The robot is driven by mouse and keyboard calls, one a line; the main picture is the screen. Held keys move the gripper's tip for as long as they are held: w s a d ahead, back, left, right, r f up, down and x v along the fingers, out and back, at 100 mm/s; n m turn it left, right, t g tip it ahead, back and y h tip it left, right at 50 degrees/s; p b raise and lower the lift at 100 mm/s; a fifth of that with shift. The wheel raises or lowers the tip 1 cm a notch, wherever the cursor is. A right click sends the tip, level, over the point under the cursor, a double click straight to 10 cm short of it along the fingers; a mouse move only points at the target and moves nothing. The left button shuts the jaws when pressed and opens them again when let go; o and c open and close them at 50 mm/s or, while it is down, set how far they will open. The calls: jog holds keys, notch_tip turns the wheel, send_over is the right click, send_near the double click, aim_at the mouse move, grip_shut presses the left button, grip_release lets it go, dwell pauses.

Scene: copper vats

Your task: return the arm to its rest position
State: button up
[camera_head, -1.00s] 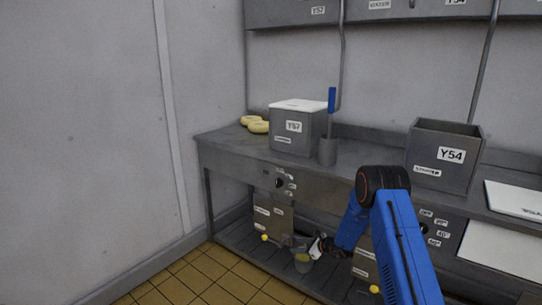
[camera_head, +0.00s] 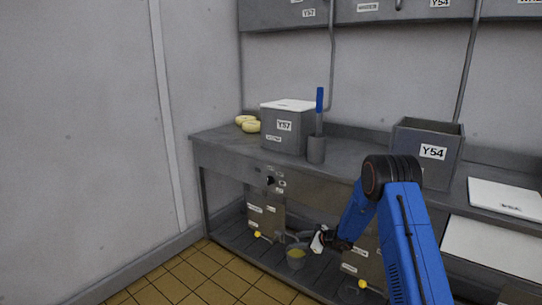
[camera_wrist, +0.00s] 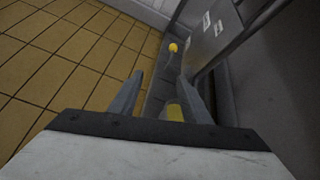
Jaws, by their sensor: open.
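My blue arm reaches down in front of the bench in the head view. My gripper (camera_head: 308,241) is low, beside a grey cup (camera_head: 295,259) with yellowish contents on the lower shelf. In the wrist view my gripper (camera_wrist: 160,92) shows two grey fingers spread apart. A yellow patch (camera_wrist: 175,112), which looks like the cup's contents, shows between and beyond the fingers. The cup's body is mostly hidden there, and I cannot tell how far it is from the fingers.
A steel bench (camera_head: 225,145) carries a lidded box (camera_head: 283,132), a holder (camera_head: 316,150) with a blue-handled tool, an open Y54 box (camera_head: 425,158) and pale round items (camera_head: 250,126). Below stand metal containers with yellow-knobbed taps (camera_head: 257,234). Tiled floor (camera_head: 190,280) is free at left.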

jog(key=s+a+r+n+g, duration=0.1)
jog(key=s+r+n, duration=0.2)
jog(key=s+r, duration=0.45)
jog(key=s+a+r+n+g, duration=0.1)
jog(key=s+r+n, duration=0.35)
jog(key=r, duration=0.65)
jog(key=s+d+r+n+g, duration=0.1)
jog(key=s+r+n, duration=0.2)
jog(key=s+r, duration=0.4)
jog(key=s+r+n+g, duration=0.15)
jog(key=s+r, duration=0.25)
jog(key=s, duration=0.5)
jog(key=s+d+r+n+h, duration=0.1)
jog(key=s+d+n+h, duration=0.2)
jog(key=s, duration=0.9)
jog(key=s+d+r+n+t+h, duration=0.1)
jog(key=s+d+n+h, duration=0.2)
jog(key=s+d, duration=0.5)
jog(key=s+d+r+n+h, duration=0.2)
jog(key=s+d+n+h, duration=0.1)
jog(key=s, duration=1.3)
jog(key=d+n, duration=0.1)
jog(key=d, duration=0.1)
jog(key=shift+s+d+t, duration=0.2)
jog(key=shift+d+t, duration=0.15)
